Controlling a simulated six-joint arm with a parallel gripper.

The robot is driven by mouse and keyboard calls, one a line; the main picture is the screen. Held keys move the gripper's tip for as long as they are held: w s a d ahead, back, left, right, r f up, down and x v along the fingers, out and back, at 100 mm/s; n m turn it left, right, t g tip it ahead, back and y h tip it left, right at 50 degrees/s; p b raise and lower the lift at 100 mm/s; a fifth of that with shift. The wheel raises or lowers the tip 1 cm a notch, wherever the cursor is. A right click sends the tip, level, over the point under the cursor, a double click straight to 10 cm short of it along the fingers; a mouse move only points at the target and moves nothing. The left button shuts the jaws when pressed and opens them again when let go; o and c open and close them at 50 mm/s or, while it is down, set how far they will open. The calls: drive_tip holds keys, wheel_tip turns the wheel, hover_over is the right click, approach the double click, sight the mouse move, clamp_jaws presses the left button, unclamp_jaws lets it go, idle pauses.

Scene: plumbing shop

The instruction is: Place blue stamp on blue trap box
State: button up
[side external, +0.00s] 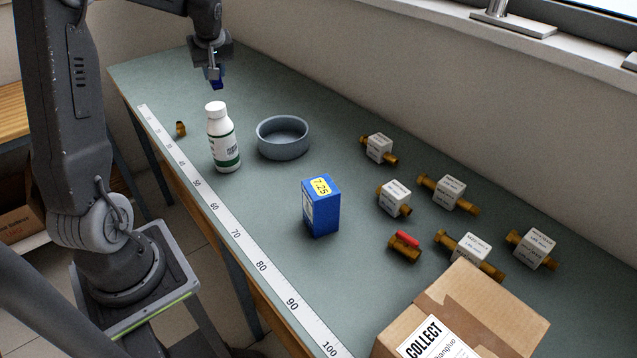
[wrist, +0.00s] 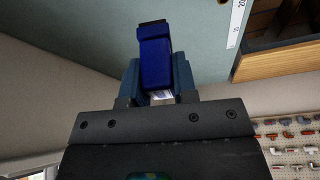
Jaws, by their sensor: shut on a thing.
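My gripper (side external: 214,78) is raised over the far left end of the bench, shut on the blue stamp (side external: 217,85). The stamp also shows between the fingers in the wrist view (wrist: 155,58), with a dark end pointing away from my gripper. The blue trap box (side external: 321,207) stands upright near the middle of the bench, with a yellow label reading 7.25 on its top. My gripper is well away from the box, up and to the left of it.
A white bottle (side external: 222,140) and a grey round dish (side external: 283,154) stand between my gripper and the box. Several tagged brass fittings (side external: 449,191), a red-handled valve (side external: 404,246) and a cardboard box (side external: 470,318) lie to the right. A measuring strip (side external: 237,236) runs along the front edge.

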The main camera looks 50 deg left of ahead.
drive_tip(key=w+d+r+m+t, duration=0.1)
drive_tip(key=d+r, duration=0.1)
drive_tip(key=d, duration=0.5)
drive_tip(key=w+d+r+m, duration=0.1)
drive_tip(key=d+r+m, duration=0.1)
drive_tip(key=d, duration=0.5)
drive_tip(key=m+t+h, duration=0.1)
drive_tip(key=m, duration=0.2)
hover_over(322, 179)
drive_tip(key=s+d, duration=0.1)
drive_tip(key=s, duration=0.1)
wheel_tip(322, 179, down, 5)
drive_tip(key=shift+w+r, duration=0.1)
drive_tip(key=shift+w+d+f, duration=0.1)
drive_tip(key=shift+d+f, duration=0.1)
drive_tip(key=shift+d, duration=0.05)
drive_tip(key=shift+f, duration=2)
